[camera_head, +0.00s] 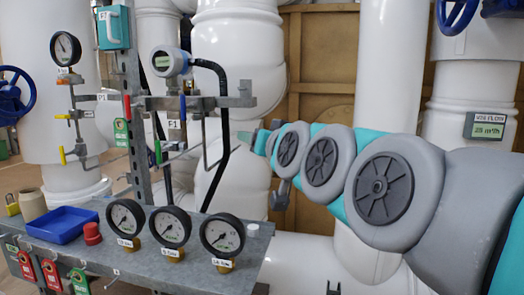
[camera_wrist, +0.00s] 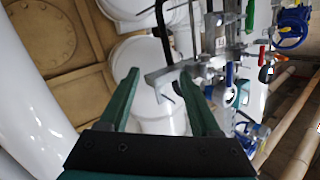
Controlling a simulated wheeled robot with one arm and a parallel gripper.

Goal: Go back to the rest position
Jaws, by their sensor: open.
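My gripper (camera_wrist: 160,100) shows in the wrist view with its two green fingers spread apart and nothing between them. Beyond the fingertips is a grey metal bracket (camera_wrist: 165,76) of the instrument rack, in front of white pipes. I cannot tell how far the bracket is from the fingertips. In the head view my grey and teal arm reaches in from the right edge toward the middle. Its far end is small there, beside the large white pipe (camera_head: 238,60), and the fingers are hard to make out.
A steel bench (camera_head: 250,262) at lower left carries pressure gauges (camera_head: 170,226), a blue tray (camera_head: 62,225) and a red cap (camera_head: 92,233). The rack (camera_head: 130,120) with a transmitter (camera_head: 170,62) stands behind it. A flow display (camera_head: 485,126) and blue handwheel (camera_head: 458,12) are at right.

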